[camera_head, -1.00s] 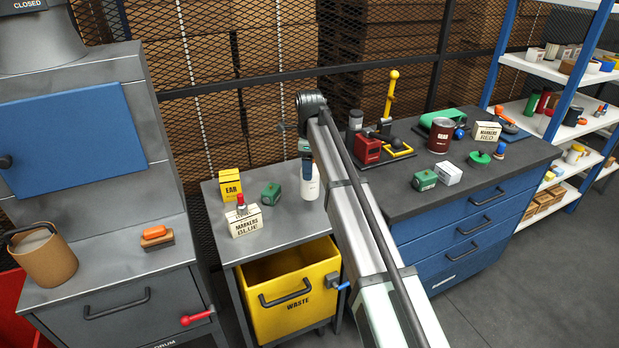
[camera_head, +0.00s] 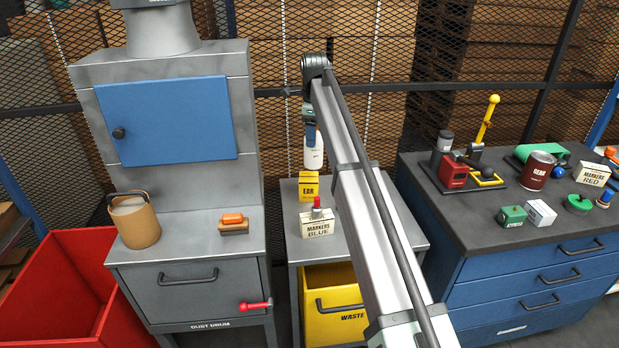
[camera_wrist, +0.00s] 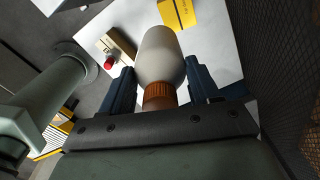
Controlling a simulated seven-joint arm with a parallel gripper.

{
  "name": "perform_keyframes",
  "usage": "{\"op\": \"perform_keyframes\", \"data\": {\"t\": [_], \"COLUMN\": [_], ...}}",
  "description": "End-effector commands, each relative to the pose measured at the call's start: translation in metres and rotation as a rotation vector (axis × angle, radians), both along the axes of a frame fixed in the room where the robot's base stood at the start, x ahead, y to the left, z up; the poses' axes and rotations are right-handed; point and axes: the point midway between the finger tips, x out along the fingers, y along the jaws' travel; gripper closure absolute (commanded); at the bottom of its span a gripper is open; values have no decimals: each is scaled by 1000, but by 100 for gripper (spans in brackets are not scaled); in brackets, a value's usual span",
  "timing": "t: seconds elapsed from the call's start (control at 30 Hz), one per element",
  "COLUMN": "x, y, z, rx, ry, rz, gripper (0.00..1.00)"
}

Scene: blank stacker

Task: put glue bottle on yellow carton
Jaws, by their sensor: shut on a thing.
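The glue bottle is white with an orange ribbed cap. It shows in the head view (camera_head: 314,152) and large in the wrist view (camera_wrist: 161,55). My gripper (camera_head: 309,129) is shut on it near the cap, with one dark finger on each side in the wrist view (camera_wrist: 160,75). The yellow carton, marked EAR, stands on the grey bench in the head view (camera_head: 308,187) and shows at the top of the wrist view (camera_wrist: 180,13). The bottle hangs upright just above or behind the carton; I cannot tell if they touch.
The yellow waste bin (camera_head: 333,309) is below the bench (camera_head: 292,240). My arm hides the bench's right part. A dust drum cabinet (camera_head: 186,285) stands to the left.

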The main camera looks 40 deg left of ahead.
Motion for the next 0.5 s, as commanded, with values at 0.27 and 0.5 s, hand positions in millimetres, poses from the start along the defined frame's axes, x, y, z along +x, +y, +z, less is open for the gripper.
{"op": "perform_keyframes", "data": {"t": [0.27, 0.5], "x": [34, 33], "y": [46, 44], "z": [25, 19], "rx": [-12, -22], "ry": [12, 21], "rz": [-50, -111], "gripper": [100, 100]}}
